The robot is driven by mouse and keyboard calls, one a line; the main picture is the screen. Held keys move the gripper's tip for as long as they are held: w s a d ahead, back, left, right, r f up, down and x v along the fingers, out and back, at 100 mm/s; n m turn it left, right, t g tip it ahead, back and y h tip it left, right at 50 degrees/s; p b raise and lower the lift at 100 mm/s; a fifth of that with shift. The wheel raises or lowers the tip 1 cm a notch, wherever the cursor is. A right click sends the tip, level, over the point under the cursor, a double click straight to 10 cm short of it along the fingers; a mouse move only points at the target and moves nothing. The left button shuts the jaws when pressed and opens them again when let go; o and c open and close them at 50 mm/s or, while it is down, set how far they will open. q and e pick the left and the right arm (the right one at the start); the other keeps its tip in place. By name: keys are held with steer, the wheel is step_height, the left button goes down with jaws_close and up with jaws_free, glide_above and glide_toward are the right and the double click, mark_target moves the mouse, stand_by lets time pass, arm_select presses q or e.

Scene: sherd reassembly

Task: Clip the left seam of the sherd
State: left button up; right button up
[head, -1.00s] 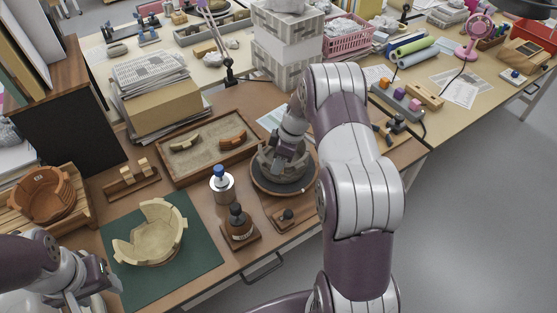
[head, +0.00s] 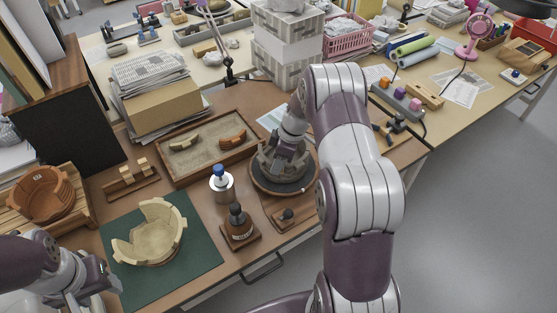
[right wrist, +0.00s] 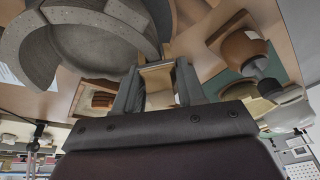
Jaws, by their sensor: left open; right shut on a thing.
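The grey pot (head: 268,166), made of sherds, stands on the round turntable (head: 283,191) at the middle of the bench. My right gripper (head: 279,160) is over the pot and hides part of it. In the right wrist view, the pot (right wrist: 95,45) fills the upper left. There my right gripper (right wrist: 158,90) is shut on a light wooden clip (right wrist: 157,76), right beside the pot's wall. I cannot tell whether the clip touches the pot or grips a seam. My left gripper (head: 112,281) is open and empty at the lower left, by the green mat.
A cream broken pot (head: 155,243) sits on the green mat (head: 205,265). A wooden clip rack (head: 131,184), a sherd tray (head: 206,160), a blue-topped bottle (head: 222,185) and a dark brown bottle (head: 238,226) stand near. An orange-brown pot (head: 42,193) is at the left.

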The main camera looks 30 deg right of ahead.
steer(key=o, duration=1)
steer(key=v, duration=1.2)
steer(key=shift+s+d+r, duration=0.1)
steer(key=shift+d+r, duration=0.05)
steer(key=shift+r, duration=0.15)
